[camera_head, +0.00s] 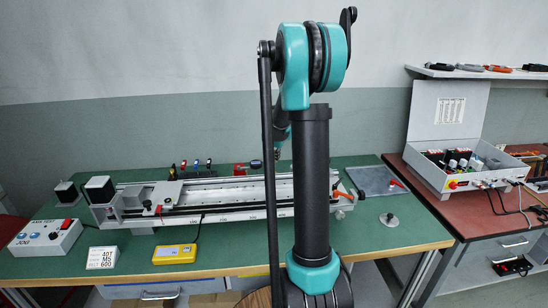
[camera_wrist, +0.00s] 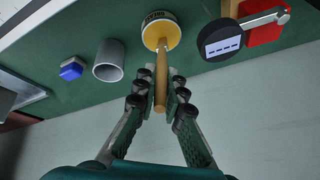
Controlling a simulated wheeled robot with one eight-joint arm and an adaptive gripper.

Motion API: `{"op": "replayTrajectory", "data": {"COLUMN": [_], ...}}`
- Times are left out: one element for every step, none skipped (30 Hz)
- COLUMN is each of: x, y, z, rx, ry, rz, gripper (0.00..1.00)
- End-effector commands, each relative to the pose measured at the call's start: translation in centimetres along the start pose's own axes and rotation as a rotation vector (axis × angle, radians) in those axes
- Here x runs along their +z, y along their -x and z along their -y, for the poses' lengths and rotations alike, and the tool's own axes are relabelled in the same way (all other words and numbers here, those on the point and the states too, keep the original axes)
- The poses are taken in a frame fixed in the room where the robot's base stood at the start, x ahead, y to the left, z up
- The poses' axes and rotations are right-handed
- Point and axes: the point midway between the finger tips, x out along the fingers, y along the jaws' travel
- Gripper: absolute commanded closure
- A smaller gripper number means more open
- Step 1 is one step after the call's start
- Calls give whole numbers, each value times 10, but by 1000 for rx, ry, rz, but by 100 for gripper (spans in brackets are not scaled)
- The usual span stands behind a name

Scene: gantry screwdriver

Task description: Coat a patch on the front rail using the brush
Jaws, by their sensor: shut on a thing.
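In the wrist view my gripper (camera_wrist: 161,106) is shut on the wooden handle of the brush (camera_wrist: 161,72). The handle runs from between the fingers to a round yellow tin (camera_wrist: 160,50) with lettering. The brush's bristles cannot be made out; whether they are inside the tin or in front of it, I cannot tell. In the head view the front rail (camera_head: 236,215) is a long pale bar with a scale along the front of the gantry on the green bench. My arm hides part of it, and the gripper and brush are not clear there.
In the head view a yellow box (camera_head: 174,254) and a white block (camera_head: 102,258) lie before the gantry.

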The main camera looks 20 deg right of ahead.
Motion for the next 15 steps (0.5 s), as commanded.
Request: {"op": "replayTrajectory", "data": {"x": [1, 0, 0, 0, -1, -2, -3, -4, -5, -6, -7, -8, -9, -10, -11], "y": [0, 0, 1, 2, 4, 6, 8, 10, 12, 15, 17, 19, 21, 23, 26], "z": [0, 0, 0, 0, 1, 1, 2, 2, 3, 3, 4, 4, 4, 5, 6], "rx": [0, 0, 0, 0, 0, 0, 0, 0, 0, 0, 0, 0, 0, 0, 0], "ry": [0, 0, 0, 0, 0, 0, 0, 0, 0, 0, 0, 0, 0, 0, 0], "rz": [2, 2, 1, 1, 1, 1, 1, 1, 1, 1, 1, 1, 1, 1, 1], "gripper": [100, 100, 100, 100, 100, 100, 100, 100, 100, 100, 100, 100, 100, 100, 100]}}
